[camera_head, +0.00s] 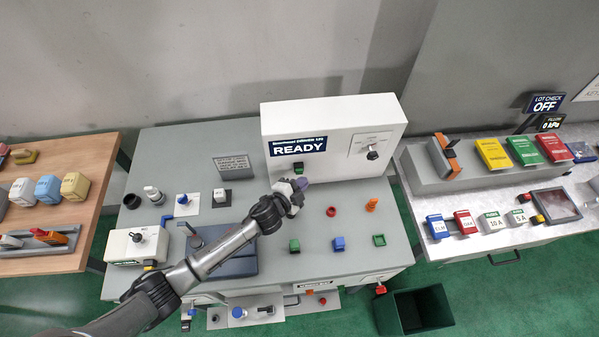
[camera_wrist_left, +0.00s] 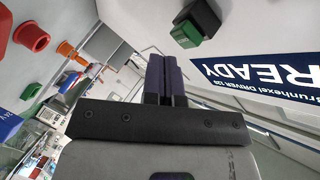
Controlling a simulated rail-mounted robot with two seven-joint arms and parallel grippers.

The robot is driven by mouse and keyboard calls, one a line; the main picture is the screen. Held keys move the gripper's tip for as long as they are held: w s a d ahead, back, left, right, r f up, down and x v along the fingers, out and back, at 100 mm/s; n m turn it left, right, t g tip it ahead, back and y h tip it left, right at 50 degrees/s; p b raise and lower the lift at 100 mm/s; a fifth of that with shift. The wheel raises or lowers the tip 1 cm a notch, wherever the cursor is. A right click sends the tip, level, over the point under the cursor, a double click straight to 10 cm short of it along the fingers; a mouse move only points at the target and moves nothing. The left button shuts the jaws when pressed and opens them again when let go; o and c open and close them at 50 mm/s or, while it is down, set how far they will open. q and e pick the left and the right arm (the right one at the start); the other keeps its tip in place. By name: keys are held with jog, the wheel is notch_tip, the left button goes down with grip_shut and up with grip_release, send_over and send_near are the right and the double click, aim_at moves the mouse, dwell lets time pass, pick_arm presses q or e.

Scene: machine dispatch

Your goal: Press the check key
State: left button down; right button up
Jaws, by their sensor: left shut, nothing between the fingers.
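A white cabinet (camera_head: 335,115) with a dark blue READY display (camera_head: 298,146) stands at the back of the middle bench. A small dark green key with a black housing (camera_head: 298,167) sits on its front under the display; it also shows in the left wrist view (camera_wrist_left: 195,22). I cannot read a label on it. My left gripper (camera_head: 301,183) is shut and empty, just below and in front of this key. In the left wrist view its fingers (camera_wrist_left: 164,75) are together, with a visible gap to the key. My right gripper is not in view.
A rotary knob (camera_head: 372,154) is on the cabinet's right side. A red ring (camera_head: 331,211), an orange part (camera_head: 371,204), a green block (camera_head: 294,245) and a blue block (camera_head: 338,243) stand on the bench. A LOT CHECK display (camera_head: 544,103) reads OFF above the right bench.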

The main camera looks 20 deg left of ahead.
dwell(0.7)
pick_arm(q)
jog(key=shift+w+a, duration=0.2)
jog(key=shift+w, duration=0.15)
jog(key=shift+w+a, duration=0.15)
jog(key=shift+w, duration=0.1)
dwell(0.5)
jog(key=shift+w+a, duration=0.15)
jog(key=shift+w, duration=0.05)
dwell(0.4)
jog(key=shift+s, duration=0.15)
jog(key=shift+s+d, duration=0.45)
jog(key=shift+s, duration=0.2)
